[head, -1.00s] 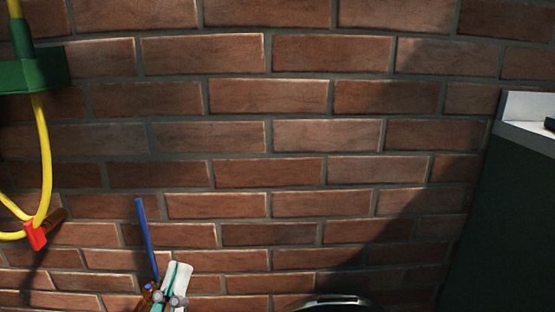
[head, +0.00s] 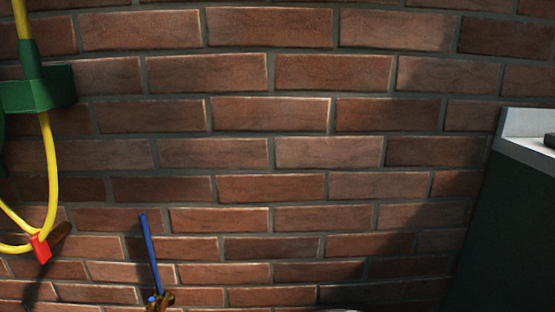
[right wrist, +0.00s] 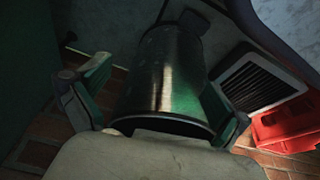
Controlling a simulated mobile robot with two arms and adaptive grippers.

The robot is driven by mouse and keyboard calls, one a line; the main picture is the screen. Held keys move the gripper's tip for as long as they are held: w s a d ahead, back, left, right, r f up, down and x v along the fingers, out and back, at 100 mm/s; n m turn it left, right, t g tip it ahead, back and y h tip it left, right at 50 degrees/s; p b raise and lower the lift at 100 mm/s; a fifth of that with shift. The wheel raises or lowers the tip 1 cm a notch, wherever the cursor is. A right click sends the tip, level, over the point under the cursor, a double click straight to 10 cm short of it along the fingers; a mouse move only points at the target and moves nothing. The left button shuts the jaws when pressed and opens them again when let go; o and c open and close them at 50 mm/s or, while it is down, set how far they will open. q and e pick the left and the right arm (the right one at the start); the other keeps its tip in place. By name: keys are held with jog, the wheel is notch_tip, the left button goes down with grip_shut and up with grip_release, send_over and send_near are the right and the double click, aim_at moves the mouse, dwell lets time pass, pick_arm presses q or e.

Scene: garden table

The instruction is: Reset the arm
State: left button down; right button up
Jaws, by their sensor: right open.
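My right gripper (right wrist: 157,97) is in the right wrist view, its two grey-green fingers spread wide apart. A dark, shiny cylinder (right wrist: 165,75) shows between and beyond the fingers. I cannot tell its distance or whether a finger touches it. Nothing is seen gripped. Neither gripper shows in the head view now, and my left gripper is hidden from both views.
A yellow hose (head: 50,170) hangs from a green holder (head: 40,92) on the brick wall (head: 270,115). A blue stick (head: 149,250) stands at bottom left. A pale counter (head: 528,150) is at right. A red crate-like object (right wrist: 285,128) lies right of the gripper.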

pick_arm(q)
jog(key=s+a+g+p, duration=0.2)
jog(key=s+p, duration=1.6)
jog(key=p, duration=1.9)
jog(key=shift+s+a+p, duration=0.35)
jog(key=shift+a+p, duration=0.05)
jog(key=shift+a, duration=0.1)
pick_arm(e)
jog(key=s+d+g, duration=0.2)
jog(key=s+d, duration=0.1)
jog(key=s, duration=1.5)
jog(key=shift+s+f, duration=0.15)
jog(key=shift+s, duration=0.25)
